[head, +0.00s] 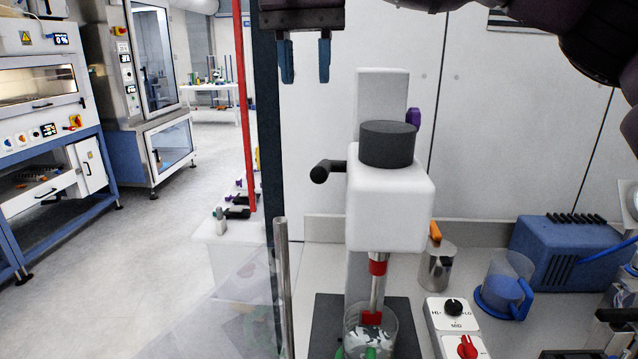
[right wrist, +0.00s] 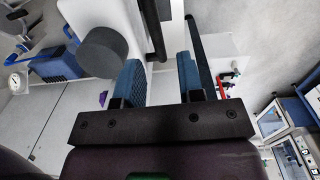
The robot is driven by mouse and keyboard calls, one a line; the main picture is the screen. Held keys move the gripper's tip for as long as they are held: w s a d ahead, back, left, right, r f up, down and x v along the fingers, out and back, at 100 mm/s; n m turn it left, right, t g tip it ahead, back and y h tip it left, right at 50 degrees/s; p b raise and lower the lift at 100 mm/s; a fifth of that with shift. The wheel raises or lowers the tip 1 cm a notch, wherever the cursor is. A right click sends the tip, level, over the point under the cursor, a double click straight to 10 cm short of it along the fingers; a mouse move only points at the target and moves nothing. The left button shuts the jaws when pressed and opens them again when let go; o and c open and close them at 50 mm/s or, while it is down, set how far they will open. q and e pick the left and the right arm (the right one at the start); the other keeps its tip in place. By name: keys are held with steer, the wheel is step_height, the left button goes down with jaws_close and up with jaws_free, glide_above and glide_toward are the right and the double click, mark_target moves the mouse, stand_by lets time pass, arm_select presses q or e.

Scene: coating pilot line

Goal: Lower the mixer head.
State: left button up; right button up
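The mixer head (head: 390,205) is a white block with a round black cap (head: 387,145), on a white column (head: 382,95). A black handle (head: 327,170) sticks out from its left side. Below it, a shaft (head: 377,290) with red parts reaches down to the mouth of a clear beaker (head: 388,334) with grey and white contents. My right gripper (head: 305,75) is open and empty, above and left of the handle in the head view. In the right wrist view the handle (right wrist: 153,30) shows beyond the gap between the fingers, and the cap (right wrist: 108,52) is beside them. My left gripper is not in view.
A control box (head: 456,328) with black and red knobs stands right of the beaker. A steel cup (head: 437,267), a clear jug (head: 505,285) and a blue ribbed unit (head: 565,255) stand farther right. A metal post (head: 283,285) rises left of the mixer.

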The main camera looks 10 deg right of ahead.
mark_target(321, 163)
steer(key=shift+h, duration=0.3)
steer(key=f+b, duration=0.1)
steer(key=w+d+f+b, duration=0.1)
steer(key=f, duration=0.1)
steer(key=w+f+b, duration=0.1)
steer(key=shift+d+f, duration=0.2)
steer(key=shift+f, duration=0.15)
steer(key=f, duration=0.9)
steer(key=shift+s+d+f, duration=0.2)
steer(key=shift+d+f, duration=0.2)
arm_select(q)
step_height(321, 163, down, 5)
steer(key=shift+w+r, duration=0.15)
arm_select(e)
jaws_close()
